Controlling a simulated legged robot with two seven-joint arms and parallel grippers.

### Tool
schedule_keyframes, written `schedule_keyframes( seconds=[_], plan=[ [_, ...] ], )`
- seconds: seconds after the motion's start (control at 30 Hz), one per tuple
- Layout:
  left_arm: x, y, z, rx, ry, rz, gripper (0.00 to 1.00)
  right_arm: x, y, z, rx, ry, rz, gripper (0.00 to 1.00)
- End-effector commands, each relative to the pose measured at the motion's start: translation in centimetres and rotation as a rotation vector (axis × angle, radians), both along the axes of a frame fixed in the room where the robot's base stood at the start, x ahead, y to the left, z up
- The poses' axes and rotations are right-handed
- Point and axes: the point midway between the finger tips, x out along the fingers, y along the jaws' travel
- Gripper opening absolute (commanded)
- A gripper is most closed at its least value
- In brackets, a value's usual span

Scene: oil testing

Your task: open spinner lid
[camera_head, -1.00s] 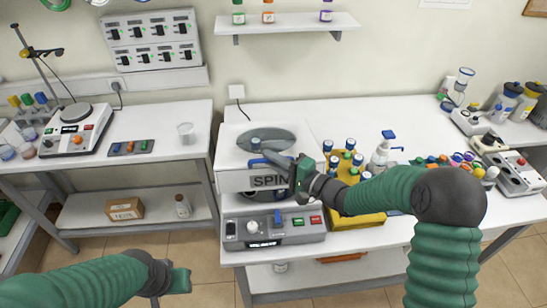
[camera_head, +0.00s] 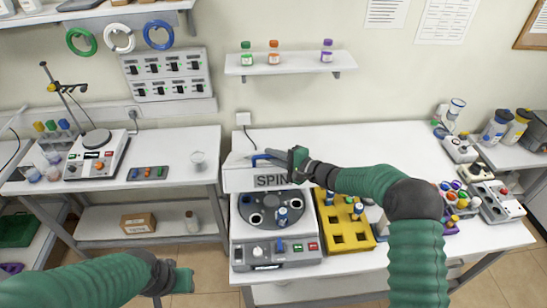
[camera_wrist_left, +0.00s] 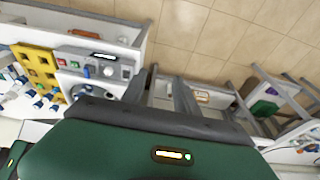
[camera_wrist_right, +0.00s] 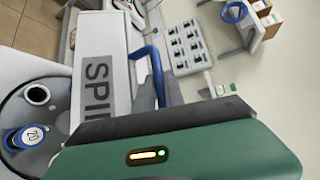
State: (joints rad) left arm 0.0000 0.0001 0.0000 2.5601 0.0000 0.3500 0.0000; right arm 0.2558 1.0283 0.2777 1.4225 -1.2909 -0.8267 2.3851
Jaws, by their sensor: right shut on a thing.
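The spinner (camera_head: 240,258) is a grey machine with a front panel. Its white lid (camera_head: 232,180), marked SPIN, is raised, and the dark rotor (camera_head: 270,222) with round holes shows below it. One blue-capped vial (camera_head: 282,216) stands in the rotor; it also shows in the right wrist view (camera_wrist_right: 24,138). My right gripper (camera_head: 275,154) is shut on the lid's blue handle (camera_head: 258,158), which shows in the right wrist view (camera_wrist_right: 156,68). My left gripper (camera_head: 188,280) is empty and away from the spinner at the lower left; its fingers are apart in the left wrist view (camera_wrist_left: 167,78).
A yellow rack (camera_head: 350,243) with several vials stands right of the spinner, partly under my right arm. A wall shelf (camera_head: 290,64) with bottles is above. The left bench holds a hotplate (camera_head: 97,157) and a beaker (camera_head: 198,161).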

Motion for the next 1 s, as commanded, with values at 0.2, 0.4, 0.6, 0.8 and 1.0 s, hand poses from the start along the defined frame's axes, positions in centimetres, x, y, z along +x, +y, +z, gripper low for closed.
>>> schedule_keyframes(
  seconds=[0.2, 0.4, 0.6, 0.8, 1.0],
  plan=[
    [0.0, 0.0, 0.0, 0.000, 0.000, 0.000, 0.36, 0.0, 0.1, -0.1, 0.000, 0.001, 0.001, 0.00],
    [0.2, -0.1, -0.2, -0.005, -0.006, 0.016, 0.23, 0.0, 0.1, -0.1, 0.000, 0.001, 0.001, 0.00],
    [4.6, -1.8, -2.9, -0.128, -0.110, 0.312, 0.00, 0.0, 0.1, -0.1, 0.000, 0.001, 0.001, 0.00],
    [11.4, -6.3, -7.1, -0.518, -0.243, 0.891, 0.00, 0.0, 0.1, -0.1, 0.000, 0.001, 0.001, 0.00],
    [16.3, -10.2, -9.2, -1.077, -0.239, 1.529, 0.00, -0.1, 0.1, -0.1, -0.001, 0.001, 0.001, 0.00]
  ],
)
